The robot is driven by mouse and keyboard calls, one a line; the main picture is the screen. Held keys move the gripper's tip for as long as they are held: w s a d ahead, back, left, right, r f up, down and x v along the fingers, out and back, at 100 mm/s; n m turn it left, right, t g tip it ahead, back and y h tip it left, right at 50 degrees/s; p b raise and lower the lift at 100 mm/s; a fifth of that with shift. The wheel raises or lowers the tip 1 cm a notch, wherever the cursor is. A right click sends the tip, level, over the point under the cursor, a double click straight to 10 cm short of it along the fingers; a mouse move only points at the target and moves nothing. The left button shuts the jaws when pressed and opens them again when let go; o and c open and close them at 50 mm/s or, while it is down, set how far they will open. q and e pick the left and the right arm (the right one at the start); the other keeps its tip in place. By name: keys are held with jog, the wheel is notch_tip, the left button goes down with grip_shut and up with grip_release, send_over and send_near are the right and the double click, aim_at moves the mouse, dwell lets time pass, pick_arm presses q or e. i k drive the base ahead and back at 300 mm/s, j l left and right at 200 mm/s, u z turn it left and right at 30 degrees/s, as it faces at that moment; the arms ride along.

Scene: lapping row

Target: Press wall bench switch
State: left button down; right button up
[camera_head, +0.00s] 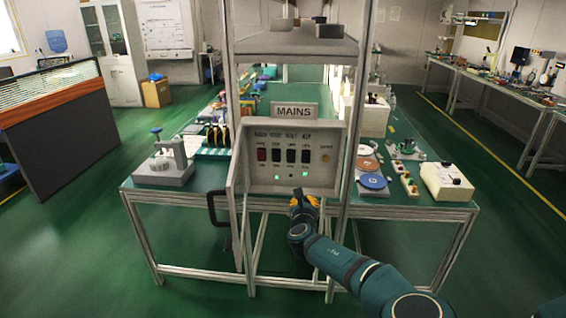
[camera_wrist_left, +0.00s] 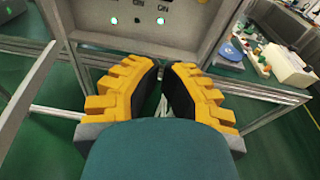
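The grey switch panel (camera_head: 290,185) under a MAINS sign (camera_head: 295,111) stands upright in the bench frame. The small labels are too blurred to tell which is the wall bench switch. Two green lamps glow below the switches, with a dark one between them. My left gripper (camera_head: 304,202) is just below the panel, apart from the switches. In the left wrist view its yellow fingers (camera_wrist_left: 160,72) come together at the tips, holding nothing. My right gripper is out of view.
An open panel door (camera_head: 238,160) with a black handle (camera_head: 215,208) is at the panel's left. Frame posts flank the panel. A press stand (camera_head: 163,165) is on the left bench; blue disc (camera_head: 373,181) and white box (camera_head: 447,182) are on the right.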

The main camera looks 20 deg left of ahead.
aim_at(291, 154)
jog(key=i+j, duration=0.1)
jog(key=j, duration=0.4)
jog(key=i+j, duration=0.15)
jog(key=i, duration=0.45)
jog(key=k, duration=0.15)
